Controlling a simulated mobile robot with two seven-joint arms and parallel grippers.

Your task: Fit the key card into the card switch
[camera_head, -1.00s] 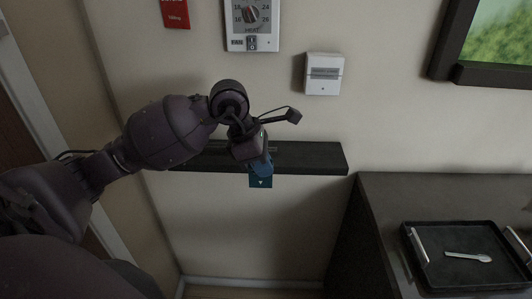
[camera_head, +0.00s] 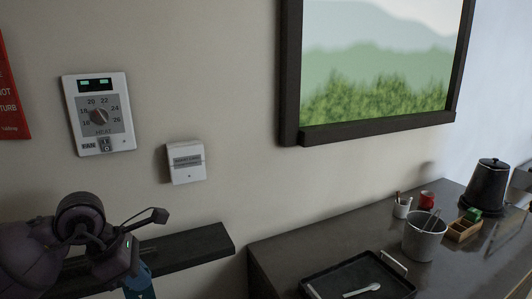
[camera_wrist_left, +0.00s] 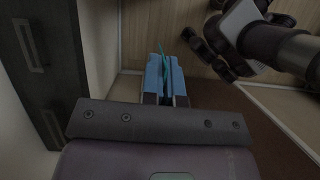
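The card switch (camera_head: 186,175) is a small white box on the wall with a grey labelled band across it. In the head view my left gripper (camera_head: 138,280) is at the bottom left, below and left of the switch and apart from it. Its blue fingers run to the picture's bottom edge. In the left wrist view the fingers (camera_wrist_left: 167,75) are closed on the thin teal key card (camera_wrist_left: 163,58), seen nearly edge-on. The card cannot be made out in the head view. My right gripper is not in view.
A dark shelf (camera_head: 185,246) is on the wall below the switch. A thermostat panel (camera_head: 99,113) and a red sign (camera_head: 10,95) hang to its left. The dark counter (camera_head: 290,252) holds a tray (camera_head: 330,272), a bucket (camera_head: 422,240) and a kettle (camera_head: 486,185).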

